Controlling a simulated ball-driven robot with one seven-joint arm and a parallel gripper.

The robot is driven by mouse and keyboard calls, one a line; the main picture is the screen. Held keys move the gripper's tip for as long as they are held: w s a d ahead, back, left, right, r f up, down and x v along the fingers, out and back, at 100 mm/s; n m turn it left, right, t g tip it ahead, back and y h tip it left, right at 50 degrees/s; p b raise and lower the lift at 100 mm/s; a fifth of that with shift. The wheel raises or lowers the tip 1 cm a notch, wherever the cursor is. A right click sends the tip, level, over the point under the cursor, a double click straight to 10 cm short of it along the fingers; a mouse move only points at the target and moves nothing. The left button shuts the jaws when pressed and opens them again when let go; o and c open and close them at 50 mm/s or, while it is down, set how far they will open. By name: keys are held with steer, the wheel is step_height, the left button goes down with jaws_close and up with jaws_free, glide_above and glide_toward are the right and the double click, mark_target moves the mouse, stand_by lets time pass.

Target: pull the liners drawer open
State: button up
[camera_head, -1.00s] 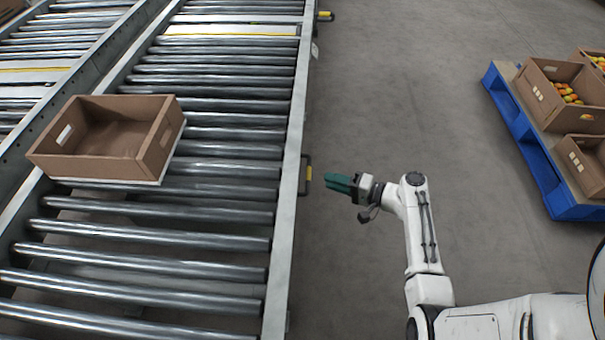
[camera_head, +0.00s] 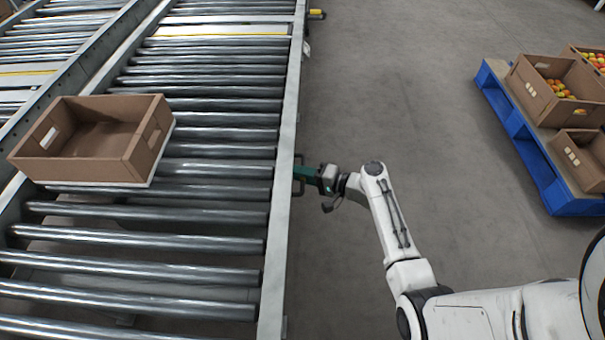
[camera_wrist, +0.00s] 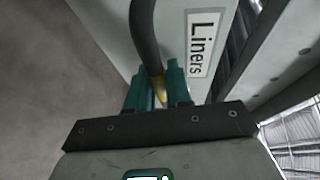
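In the wrist view, a pale drawer front (camera_wrist: 175,22) carries a white label reading "Liners" (camera_wrist: 205,42). Its dark bar handle (camera_wrist: 145,30) has a yellow section that sits between the two green fingers of my gripper (camera_wrist: 159,92). Both fingers appear to press against the handle, with no clear gap on either side. In the head view, my gripper (camera_head: 304,173) is at the handle (camera_head: 299,191), beside the conveyor's side rail. The drawer front is hidden under the rail there, and no drawer sticks out into the aisle.
The roller conveyor's side rail (camera_head: 283,190) runs along my gripper's left. An empty cardboard box (camera_head: 75,165) stands on the rollers. The grey floor (camera_head: 400,110) between is clear.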

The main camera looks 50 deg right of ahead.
jaws_close()
